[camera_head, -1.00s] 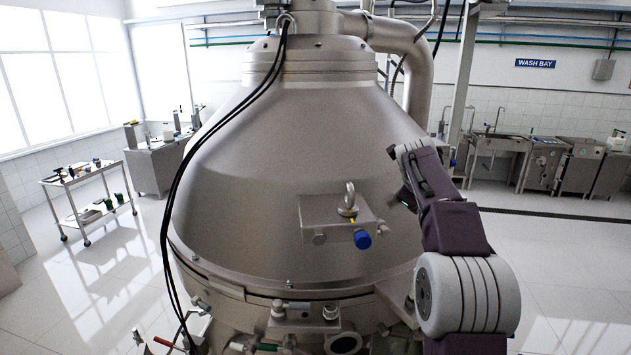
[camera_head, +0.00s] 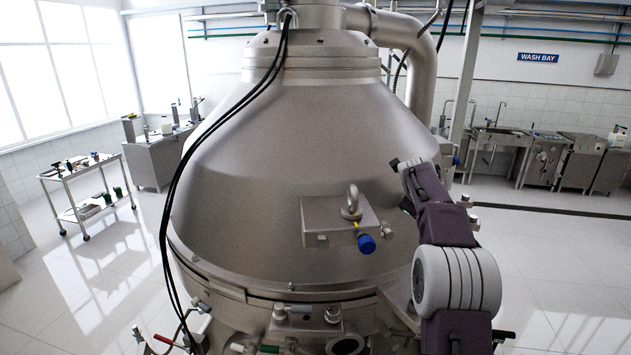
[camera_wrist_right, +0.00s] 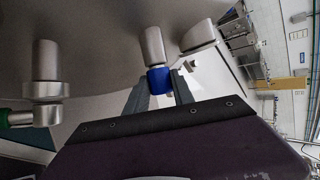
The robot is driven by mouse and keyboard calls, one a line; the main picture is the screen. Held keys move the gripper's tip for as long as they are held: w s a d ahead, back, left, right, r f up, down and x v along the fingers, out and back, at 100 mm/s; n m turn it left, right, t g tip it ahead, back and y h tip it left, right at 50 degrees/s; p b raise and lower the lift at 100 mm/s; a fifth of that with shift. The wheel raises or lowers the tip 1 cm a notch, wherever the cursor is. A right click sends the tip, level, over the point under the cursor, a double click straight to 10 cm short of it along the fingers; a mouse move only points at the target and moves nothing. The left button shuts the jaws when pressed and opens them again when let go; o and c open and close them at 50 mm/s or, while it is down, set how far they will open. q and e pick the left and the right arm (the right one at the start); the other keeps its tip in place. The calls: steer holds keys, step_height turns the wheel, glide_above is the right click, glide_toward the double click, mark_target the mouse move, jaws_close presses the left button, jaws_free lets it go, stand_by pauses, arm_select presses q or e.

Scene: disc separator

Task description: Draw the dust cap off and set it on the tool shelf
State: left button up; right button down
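A blue cap (camera_head: 366,244) shows on a small metal block (camera_head: 338,222) with an eye bolt on the separator's cone. In the right wrist view a blue cap (camera_wrist_right: 159,81) covers the end of a metal cylinder (camera_wrist_right: 153,45). I cannot tell if both views show the same cap. My right gripper (camera_wrist_right: 159,76) is open, with a dark finger on either side of that cap. Contact cannot be made out. In the head view my right arm stands right of the block, and its fingers cannot be made out. My left gripper is not in view.
The large separator (camera_head: 300,140) fills the middle, with black cables down its left side. A flanged metal fitting (camera_wrist_right: 46,85) stands left of the cap in the wrist view. A cart (camera_head: 88,178) with tools stands at the far left. Sinks and cabinets line the right wall.

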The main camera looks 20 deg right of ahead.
steer(key=shift+s+d+f+b, duration=0.1)
steer(key=shift+s+f+b, duration=0.05)
steer(key=shift+b, duration=0.2)
steer(key=shift+s+b, duration=0.35)
steer(key=shift+b, duration=0.05)
steer(key=s+d+b, duration=0.1)
steer(key=s+b, duration=0.3)
steer(key=s, duration=0.2)
steer(key=shift+d, duration=0.3)
